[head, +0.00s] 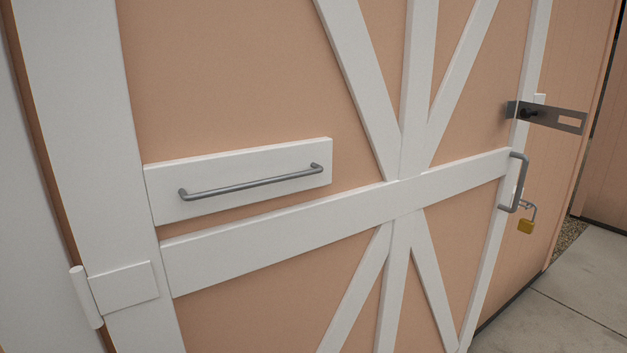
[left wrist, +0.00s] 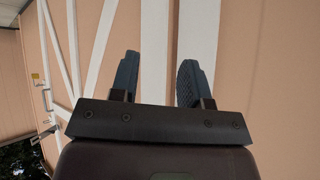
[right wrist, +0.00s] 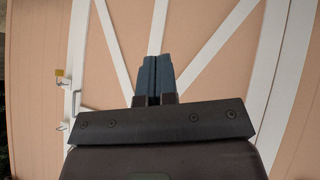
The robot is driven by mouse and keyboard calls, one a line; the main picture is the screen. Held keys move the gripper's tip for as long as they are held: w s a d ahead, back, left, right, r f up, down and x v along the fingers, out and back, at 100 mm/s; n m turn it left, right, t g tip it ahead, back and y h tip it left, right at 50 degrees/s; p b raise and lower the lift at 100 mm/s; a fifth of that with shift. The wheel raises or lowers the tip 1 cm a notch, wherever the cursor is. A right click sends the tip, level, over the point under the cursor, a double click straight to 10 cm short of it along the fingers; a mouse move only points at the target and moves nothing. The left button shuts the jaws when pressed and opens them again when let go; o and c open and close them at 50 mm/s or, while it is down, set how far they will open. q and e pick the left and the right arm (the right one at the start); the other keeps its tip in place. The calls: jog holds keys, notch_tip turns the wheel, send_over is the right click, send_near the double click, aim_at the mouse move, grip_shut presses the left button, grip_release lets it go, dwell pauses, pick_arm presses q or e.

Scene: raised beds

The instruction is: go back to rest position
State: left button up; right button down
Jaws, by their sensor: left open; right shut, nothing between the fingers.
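My left gripper (left wrist: 158,78) shows in the left wrist view, its two blue fingers spread apart with nothing between them. White trim and tan door panel lie beyond the fingers. My right gripper (right wrist: 153,78) shows in the right wrist view, its blue fingers pressed together and empty. It points toward the tan door (head: 245,80) with white cross trim. Neither gripper nor arm shows in the head view.
The door has a long grey handle (head: 250,181) on a white board and an upright handle (head: 516,182) at its right edge. A brass padlock (head: 526,226) hangs by that handle, below a metal hasp (head: 546,117). A hinge (head: 88,297) is at left. Bare paving (head: 570,300) lies right.

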jog(key=shift+a+m, duration=2)
jog(key=shift+a, duration=0.6)
pick_arm(q)
notch_tip(320, 180, up, 9)
jog(key=n+t+p, duration=0.1)
jog(key=p, duration=1.1)
jog(key=shift+a+r, duration=0.15)
jog(key=shift+r, duration=0.05)
pick_arm(e)
notch_tip(320, 180, up, 9)
jog(key=w+t+h, duration=0.1)
jog(key=t, duration=0.1)
jog(key=shift+w+d+r+m, duration=0.15)
jog(key=shift+d+m, duration=0.05)
jog(key=shift+m, duration=0.2)
pick_arm(q)
jog(key=shift+w+r, duration=0.2)
jog(key=shift+w, duration=0.1)
